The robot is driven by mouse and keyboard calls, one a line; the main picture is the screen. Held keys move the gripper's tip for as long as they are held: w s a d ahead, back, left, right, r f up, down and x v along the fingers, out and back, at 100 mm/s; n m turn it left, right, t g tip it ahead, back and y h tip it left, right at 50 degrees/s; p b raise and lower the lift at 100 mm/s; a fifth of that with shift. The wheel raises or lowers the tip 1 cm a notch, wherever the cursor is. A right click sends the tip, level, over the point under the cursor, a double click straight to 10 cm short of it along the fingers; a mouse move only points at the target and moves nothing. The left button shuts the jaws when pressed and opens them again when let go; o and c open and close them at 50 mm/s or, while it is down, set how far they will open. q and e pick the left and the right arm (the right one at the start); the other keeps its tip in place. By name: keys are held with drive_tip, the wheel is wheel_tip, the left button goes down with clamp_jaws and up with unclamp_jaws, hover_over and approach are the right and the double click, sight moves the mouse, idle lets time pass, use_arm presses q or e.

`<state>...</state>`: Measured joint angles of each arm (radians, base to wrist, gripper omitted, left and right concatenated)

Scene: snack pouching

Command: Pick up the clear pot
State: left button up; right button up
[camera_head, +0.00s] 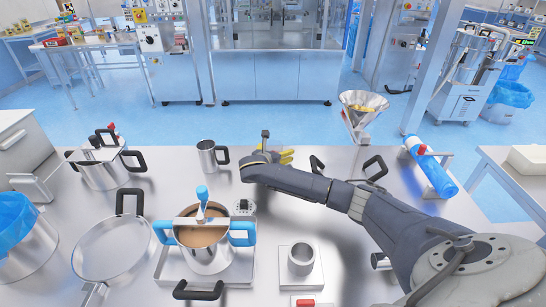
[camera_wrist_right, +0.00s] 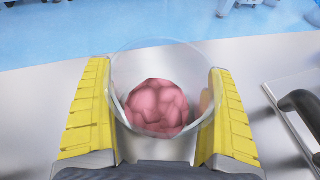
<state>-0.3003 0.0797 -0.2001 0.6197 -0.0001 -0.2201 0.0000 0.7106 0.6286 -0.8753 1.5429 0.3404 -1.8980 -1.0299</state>
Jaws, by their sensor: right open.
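The clear pot (camera_wrist_right: 152,62) is a transparent round vessel with a lumpy pink mass (camera_wrist_right: 157,105) inside. In the right wrist view it stands upright on the steel table, between the two yellow fingers of my right gripper (camera_wrist_right: 160,80). The fingers are open, one at each side of the pot. I cannot tell whether they touch its wall. In the head view my right gripper (camera_head: 276,155) is low over the back middle of the table, and I cannot make out the pot there. My left gripper is not in view.
A steel mug (camera_head: 207,158) stands left of my right gripper. A funnel (camera_head: 362,105) with yellow contents is at the back right, near a blue roll (camera_head: 432,168). A pot with blue handles (camera_head: 204,252) sits at the front, beside a small steel cup (camera_head: 301,260).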

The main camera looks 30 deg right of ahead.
drive_tip(key=shift+c, duration=0.6)
drive_tip(key=c, duration=1.4)
